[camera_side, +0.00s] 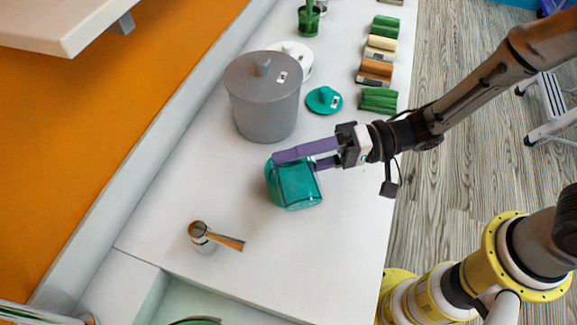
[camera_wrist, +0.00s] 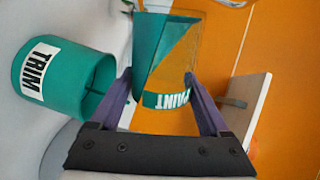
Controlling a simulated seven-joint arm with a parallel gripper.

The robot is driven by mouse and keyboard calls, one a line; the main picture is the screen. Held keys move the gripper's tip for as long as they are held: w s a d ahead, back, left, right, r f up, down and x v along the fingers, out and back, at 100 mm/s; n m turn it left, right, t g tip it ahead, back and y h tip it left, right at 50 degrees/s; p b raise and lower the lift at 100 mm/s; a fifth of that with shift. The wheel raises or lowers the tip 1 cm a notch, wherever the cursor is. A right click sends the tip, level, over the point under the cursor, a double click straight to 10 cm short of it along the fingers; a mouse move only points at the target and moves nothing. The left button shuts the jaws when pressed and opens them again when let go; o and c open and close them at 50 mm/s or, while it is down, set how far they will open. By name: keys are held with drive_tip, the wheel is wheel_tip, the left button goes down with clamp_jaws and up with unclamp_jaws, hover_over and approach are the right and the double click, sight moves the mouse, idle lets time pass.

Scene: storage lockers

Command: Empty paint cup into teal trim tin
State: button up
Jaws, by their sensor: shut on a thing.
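My gripper (camera_side: 298,158) has purple fingers shut on the clear paint cup (camera_side: 303,187), which also shows between the fingers in the wrist view (camera_wrist: 166,98) with its PAINT label upside down. The cup is strongly tipped. Teal colour fills part of it along a slanting edge, and the orange wall shows through the rest. The teal trim tin (camera_wrist: 62,80) with a white TRIM label stands beside the cup in the wrist view, its opening facing right in the picture. In the side view the cup and tin overlap in one teal patch, so I cannot tell whether they touch.
A large grey lidded canister (camera_side: 265,105) stands just behind the cup. A small teal lid (camera_side: 323,100) lies to its right. Several coloured blocks (camera_side: 375,74) line the counter's right edge. A metal cup with a handle (camera_side: 203,238) stands front left, with clear counter around it.

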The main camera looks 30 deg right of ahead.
drive_tip(key=shift+w+f+m, duration=0.2)
drive_tip(key=shift+w+m, duration=0.1)
drive_tip(key=shift+w+d+r+m, duration=0.1)
drive_tip(key=shift+w+m, duration=0.15)
drive_tip(key=shift+m, duration=0.55)
idle(0.9)
